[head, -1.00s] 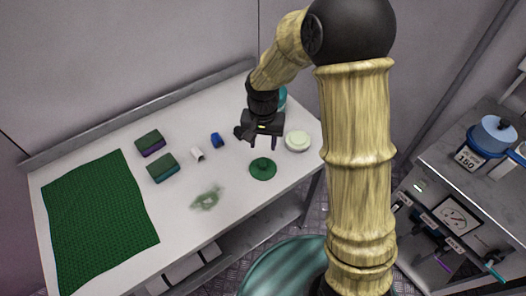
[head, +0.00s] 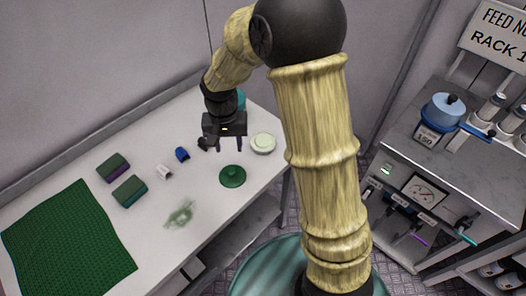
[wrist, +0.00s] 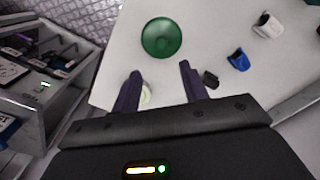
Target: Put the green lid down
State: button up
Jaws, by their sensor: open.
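The green lid (head: 232,176) is a round dark green disc with a knob, lying on the white table (head: 205,232) near its front right part. It also shows in the wrist view (wrist: 161,37), beyond my fingertips. My gripper (head: 226,147) is open and empty, above the table and behind the lid in the head view. In the wrist view the two dark fingers (wrist: 159,78) stand apart with nothing between them but table and part of a pale round thing below. The lid is apart from the fingers.
A pale round dish (head: 263,143) stands right of the gripper, a teal object behind it. A blue item (head: 182,154), a white item (head: 164,171), two sponges (head: 129,191) and a green mat (head: 68,240) lie left. A green smear (head: 180,214) marks the table. A rack with a blue pot (head: 443,112) stands right.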

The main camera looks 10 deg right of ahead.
jog(key=s+d+r+n+t, duration=0.2)
jog(key=s+d+r, duration=0.1)
jog(key=s+d, duration=0.9)
jog(key=shift+s+d+r+t, duration=0.15)
jog(key=shift+d+r+t, duration=0.2)
jog(key=shift+d, duration=0.25)
jog(key=shift+r, duration=0.1)
jog(key=p+v, duration=0.3)
jog(key=shift+w+r, duration=0.15)
jog(key=shift+w, duration=0.2)
